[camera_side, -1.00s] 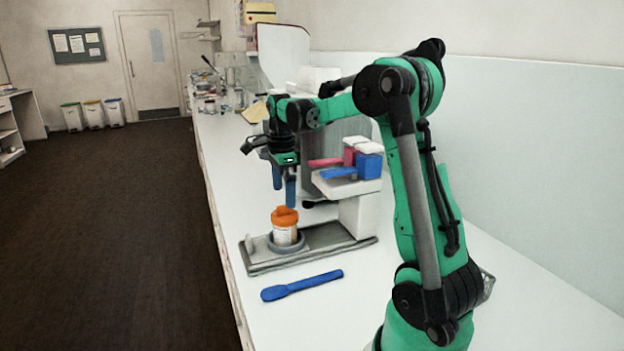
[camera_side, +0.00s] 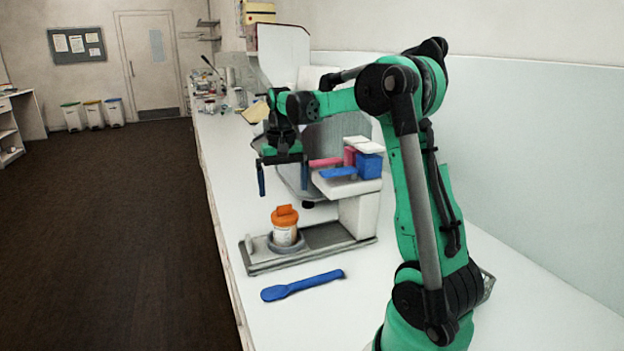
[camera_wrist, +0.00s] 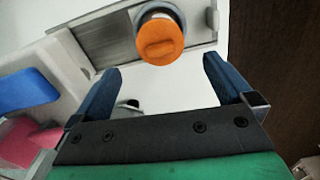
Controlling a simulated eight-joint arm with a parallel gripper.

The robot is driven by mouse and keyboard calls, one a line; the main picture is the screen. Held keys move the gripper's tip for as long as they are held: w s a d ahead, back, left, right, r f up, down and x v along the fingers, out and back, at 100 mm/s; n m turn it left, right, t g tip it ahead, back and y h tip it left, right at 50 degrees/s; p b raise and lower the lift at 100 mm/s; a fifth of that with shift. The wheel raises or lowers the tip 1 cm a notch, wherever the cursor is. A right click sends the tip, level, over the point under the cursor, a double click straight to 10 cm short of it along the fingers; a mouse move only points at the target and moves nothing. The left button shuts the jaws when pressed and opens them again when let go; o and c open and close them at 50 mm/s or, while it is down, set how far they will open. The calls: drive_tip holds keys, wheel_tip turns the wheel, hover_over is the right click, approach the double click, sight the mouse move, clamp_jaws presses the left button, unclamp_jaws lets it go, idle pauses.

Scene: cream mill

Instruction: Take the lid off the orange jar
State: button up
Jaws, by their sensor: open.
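The orange jar (camera_side: 285,235) has a white labelled body and stands upright in a round holder (camera_side: 270,246) on the mill's grey base. Its orange lid (camera_side: 285,215) has a raised ridge across the top and sits on the jar. In the wrist view the lid (camera_wrist: 159,41) shows from above, beyond the fingertips and between their lines. My gripper (camera_side: 283,180) is open and empty, above the jar and apart from it. Its two blue fingers show wide apart in the wrist view (camera_wrist: 161,75).
The mill (camera_side: 358,212) stands right behind the jar, with blue and pink blocks (camera_side: 366,165) on its white shelf close to my gripper. A blue spatula (camera_side: 302,285) lies on the white bench in front. The bench's left edge drops to a dark floor (camera_side: 110,230).

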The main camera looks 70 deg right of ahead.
sight(284, 206)
drive_tip(key=shift+n, duration=0.4)
drive_tip(key=shift+f, duration=2.75)
drive_tip(key=c, duration=1)
drive_tip(key=shift+c, duration=0.2)
drive_tip(key=shift+r, duration=0.1)
wheel_tip(284, 206, up, 20)
